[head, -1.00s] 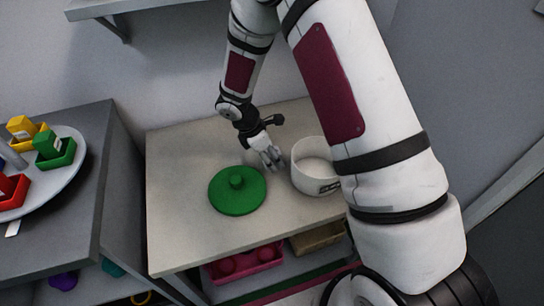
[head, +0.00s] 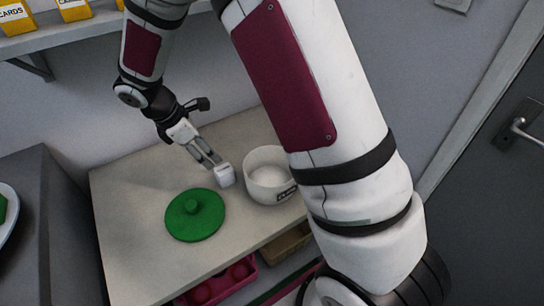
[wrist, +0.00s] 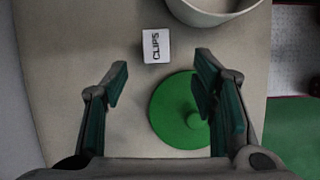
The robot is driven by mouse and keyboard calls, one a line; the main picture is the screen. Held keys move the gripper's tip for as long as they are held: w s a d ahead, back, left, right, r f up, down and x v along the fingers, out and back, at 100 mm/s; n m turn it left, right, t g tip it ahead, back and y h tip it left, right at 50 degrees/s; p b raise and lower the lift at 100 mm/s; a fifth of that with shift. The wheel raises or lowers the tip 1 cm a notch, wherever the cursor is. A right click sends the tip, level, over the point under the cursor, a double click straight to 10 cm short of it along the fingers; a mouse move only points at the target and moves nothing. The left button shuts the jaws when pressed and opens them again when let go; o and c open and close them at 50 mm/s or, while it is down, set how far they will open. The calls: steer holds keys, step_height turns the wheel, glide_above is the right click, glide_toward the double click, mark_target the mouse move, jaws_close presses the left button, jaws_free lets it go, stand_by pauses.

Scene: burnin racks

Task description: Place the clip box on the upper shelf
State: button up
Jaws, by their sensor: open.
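The clip box (wrist: 156,46), a small white box labelled CLIPS, sits on the table between the green lid and the white bowl. It also shows in the head view (head: 225,175). My gripper (wrist: 162,62) is open and empty, its fingers pointing toward the box, which lies just beyond the fingertips. In the head view my gripper (head: 208,160) is right beside the box; whether they touch, I cannot tell. The upper shelf (head: 75,34) is on the wall at the top left and is partly out of frame.
The round green lid (head: 195,215) lies on the table (head: 125,190), left of the white bowl (head: 268,175). Yellow CARDS boxes (head: 72,10) stand on the shelf. A pink bin (head: 222,280) is below the table. A dark cabinet (head: 45,235) stands at left.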

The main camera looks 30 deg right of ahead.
steer(key=s+d+r+m+t+y, duration=0.1)
steer(key=s+d+r+m, duration=0.25)
steer(key=s+r, duration=0.35)
steer(key=s+d+r+m, duration=0.2)
steer(key=s+r+m, duration=0.35)
steer(key=r, duration=0.35)
steer(key=s+r+m+t+y, duration=0.2)
steer(key=s+m, duration=0.6)
steer(key=s, duration=0.8)
steer(key=shift+s+a+r+y, duration=0.4)
steer(key=shift+r+y, duration=0.2)
steer(key=shift+r, duration=0.2)
steer(key=shift+o, duration=0.4)
steer(key=shift+s, duration=0.2)
steer(key=m+g+p, duration=0.3)
steer(key=m, duration=1.5)
glide_above(224, 169)
step_height(224, 169, down, 19)
step_height(224, 169, down, 14)
steer(key=shift+r+b, duration=0.15)
steer(key=shift+b, duration=0.15)
